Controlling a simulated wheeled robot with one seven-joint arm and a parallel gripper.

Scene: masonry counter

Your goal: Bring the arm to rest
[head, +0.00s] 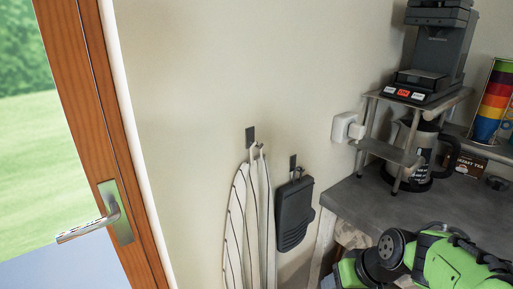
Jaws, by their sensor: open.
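My arm (448,264) shows at the lower right of the head view, with green links and black joints. It is folded low in front of the grey counter and is cut off by the bottom and right edges of the picture. My gripper is not in view, so what its jaws hold cannot be seen.
A grey counter (350,200) holds a small rack (385,152) with a black coffee machine (436,50) on top. A towel (252,225) and a dark mitt (294,215) hang on the wall. A wooden door (95,130) is left.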

